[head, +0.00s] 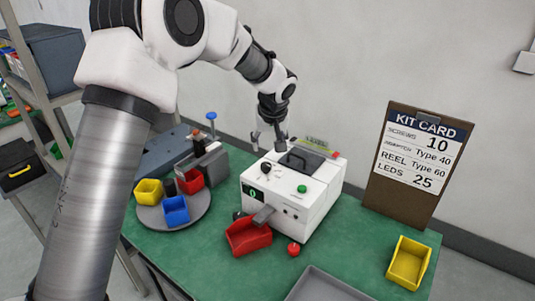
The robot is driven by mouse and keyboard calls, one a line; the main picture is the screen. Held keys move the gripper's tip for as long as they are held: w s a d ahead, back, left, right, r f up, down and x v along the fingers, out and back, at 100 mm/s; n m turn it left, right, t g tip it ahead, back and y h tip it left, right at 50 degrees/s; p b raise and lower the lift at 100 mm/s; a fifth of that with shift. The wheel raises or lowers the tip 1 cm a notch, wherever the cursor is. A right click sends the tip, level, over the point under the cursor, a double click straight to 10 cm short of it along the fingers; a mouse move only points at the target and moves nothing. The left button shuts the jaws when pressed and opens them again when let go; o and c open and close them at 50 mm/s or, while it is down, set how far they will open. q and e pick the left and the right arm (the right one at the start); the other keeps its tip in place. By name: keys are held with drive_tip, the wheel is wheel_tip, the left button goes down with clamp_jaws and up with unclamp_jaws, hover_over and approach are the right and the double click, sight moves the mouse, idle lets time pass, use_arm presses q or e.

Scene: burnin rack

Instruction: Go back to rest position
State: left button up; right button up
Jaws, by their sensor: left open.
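My left arm comes in from the left and reaches over the green bench. My left gripper (270,137) hangs above the bench with its fingers apart and pointing down. It is beside the back left of a white machine (305,205) with a dark handle on top and a green button. I see nothing between the fingers. My right gripper is not in view.
A grey turntable (196,217) holds yellow, blue and red bins. A red bin (247,237) stands in front of the machine. A yellow bin (408,262), a grey tray (325,287) and a kit card board (417,165) are at the right. A shelf (35,75) stands at the left.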

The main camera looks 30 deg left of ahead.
use_arm(q)
drive_tip(key=shift+d+r, duration=0.1)
drive_tip(key=shift+r, duration=0.2)
drive_tip(key=shift+r, duration=0.1)
